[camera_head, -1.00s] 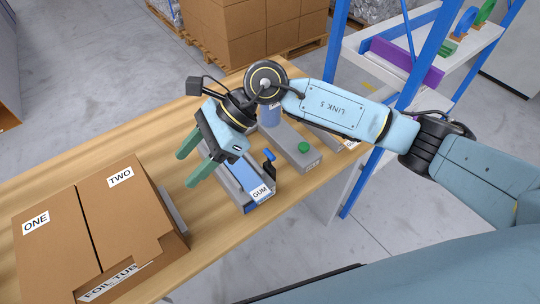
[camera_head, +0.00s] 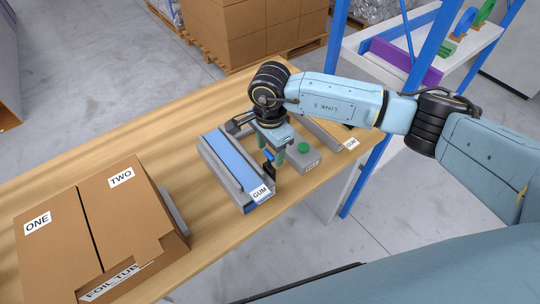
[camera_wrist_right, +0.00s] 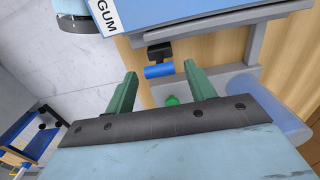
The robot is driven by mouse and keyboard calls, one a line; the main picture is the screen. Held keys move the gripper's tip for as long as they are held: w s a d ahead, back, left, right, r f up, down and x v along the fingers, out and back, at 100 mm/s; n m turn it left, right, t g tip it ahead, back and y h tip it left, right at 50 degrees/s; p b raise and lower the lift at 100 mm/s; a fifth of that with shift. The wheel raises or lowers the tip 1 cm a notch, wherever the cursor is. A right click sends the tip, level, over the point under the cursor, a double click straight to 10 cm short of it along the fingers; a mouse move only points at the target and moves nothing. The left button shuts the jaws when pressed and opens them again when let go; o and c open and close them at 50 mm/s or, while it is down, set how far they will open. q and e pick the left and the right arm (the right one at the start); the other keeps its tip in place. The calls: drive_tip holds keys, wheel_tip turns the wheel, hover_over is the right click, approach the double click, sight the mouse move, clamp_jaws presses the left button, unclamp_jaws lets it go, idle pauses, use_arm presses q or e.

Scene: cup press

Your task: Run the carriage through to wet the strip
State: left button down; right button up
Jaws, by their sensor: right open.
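A long grey trough (camera_head: 212,168) holds a blue strip (camera_head: 228,157) with a white GUM label (camera_head: 260,193) at its near end. A black post with a blue handle (camera_head: 269,156), which looks like the carriage, stands at the trough's right side near that end. My right gripper (camera_head: 272,150) points down over the handle, partly covering it. In the right wrist view, its green fingers (camera_wrist_right: 160,88) are apart, and the blue handle (camera_wrist_right: 158,71) shows between and just beyond their tips. No grip on it is visible. My left gripper is not in view.
A grey unit with a green button (camera_head: 303,148) stands just right of the gripper. Brown boxes marked ONE and TWO (camera_head: 95,225) sit at the left. A blue-posted rack (camera_head: 415,45) stands beyond the table's right edge.

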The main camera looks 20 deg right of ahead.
drive_tip(key=shift+f, duration=1.85)
clamp_jaws()
